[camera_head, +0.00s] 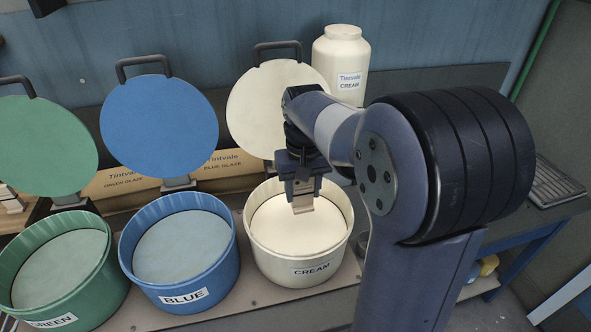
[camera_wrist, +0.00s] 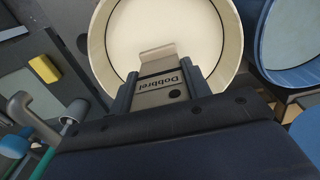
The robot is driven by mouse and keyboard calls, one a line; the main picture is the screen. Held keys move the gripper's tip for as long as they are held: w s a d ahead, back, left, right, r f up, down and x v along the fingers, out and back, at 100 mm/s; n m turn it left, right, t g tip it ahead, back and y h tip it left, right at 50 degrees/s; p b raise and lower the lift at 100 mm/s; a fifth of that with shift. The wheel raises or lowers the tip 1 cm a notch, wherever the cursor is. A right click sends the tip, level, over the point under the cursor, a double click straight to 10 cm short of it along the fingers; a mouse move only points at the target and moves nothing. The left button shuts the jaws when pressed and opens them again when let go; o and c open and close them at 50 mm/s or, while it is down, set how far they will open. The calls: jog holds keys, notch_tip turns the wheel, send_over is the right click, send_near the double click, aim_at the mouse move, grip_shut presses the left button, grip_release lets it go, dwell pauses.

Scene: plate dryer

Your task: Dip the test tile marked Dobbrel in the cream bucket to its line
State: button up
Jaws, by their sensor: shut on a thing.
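My gripper (camera_head: 302,184) is over the cream bucket (camera_head: 303,268) and shut on a tile. In the wrist view my gripper (camera_wrist: 166,88) has a finger on each side of the tile (camera_wrist: 163,84), which reads Dobbrel and has a dark round spot. The tile's paler lower end (camera_head: 303,204) points down towards the cream glaze (camera_head: 280,228) inside the bucket. I cannot tell whether it touches the glaze.
The blue bucket (camera_head: 184,287) and green bucket (camera_head: 90,299) stand open to the left, with a blue lid (camera_head: 160,125) and green lid (camera_head: 45,146) raised behind them. A Tintvale cream jar (camera_head: 341,55) and glaze boxes (camera_head: 120,183) stand at the back.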

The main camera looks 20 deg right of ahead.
aim_at(302, 205)
jog(key=shift+w+f, duration=0.1)
jog(key=shift+w, duration=0.05)
jog(key=shift+f+b, duration=1.95)
notch_tip(302, 205, down, 11)
jog(key=b, duration=0.7)
jog(key=shift+f, duration=0.45)
dwell(0.4)
jog(key=shift+r, duration=0.1)
dwell(1.0)
jog(key=shift+r+p, duration=5.9)
jog(key=shift+r, duration=1.15)
